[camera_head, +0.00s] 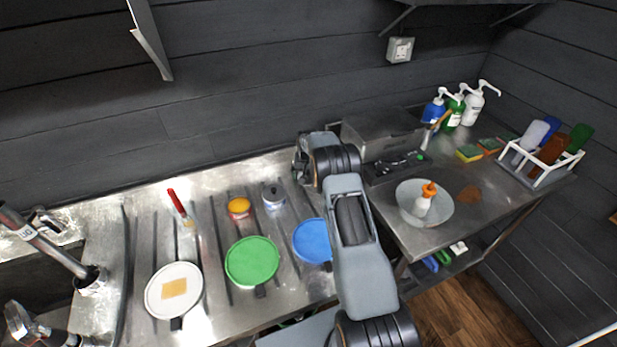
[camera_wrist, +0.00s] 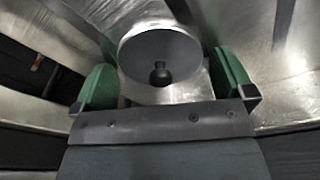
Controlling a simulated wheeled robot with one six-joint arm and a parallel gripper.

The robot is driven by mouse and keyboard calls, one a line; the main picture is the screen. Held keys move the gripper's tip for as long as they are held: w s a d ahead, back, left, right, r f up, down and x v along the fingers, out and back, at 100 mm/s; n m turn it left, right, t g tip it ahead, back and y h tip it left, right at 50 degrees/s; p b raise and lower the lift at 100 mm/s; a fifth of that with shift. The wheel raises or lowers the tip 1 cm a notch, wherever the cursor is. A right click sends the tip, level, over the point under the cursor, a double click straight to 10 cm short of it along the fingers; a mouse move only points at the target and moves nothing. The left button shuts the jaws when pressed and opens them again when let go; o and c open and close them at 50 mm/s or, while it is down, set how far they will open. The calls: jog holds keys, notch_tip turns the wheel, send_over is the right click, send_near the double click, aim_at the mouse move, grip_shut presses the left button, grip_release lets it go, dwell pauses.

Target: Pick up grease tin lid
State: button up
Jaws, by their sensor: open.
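A round grey lid with a dark knob (camera_wrist: 160,48) lies between the fingers of my gripper (camera_wrist: 165,82) in the wrist view. The two green-padded fingers are spread apart on either side of it, with visible gaps. My wrist is just right of the tin there, and my fingers are mostly hidden in that view. I cannot tell the exact height of my fingers over the lid.
Left of the tin stands an orange-topped tin (camera_head: 239,208). In front lie round green (camera_head: 252,262), white (camera_head: 174,291) and blue (camera_head: 312,241) pieces. A red-handled brush (camera_head: 178,205) lies left. A grey box (camera_head: 383,137) stands right of my arm. The wall is close behind.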

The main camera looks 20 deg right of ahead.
jog(key=shift+c, duration=0.2)
jog(key=c, duration=0.7)
jog(key=shift+r, duration=0.1)
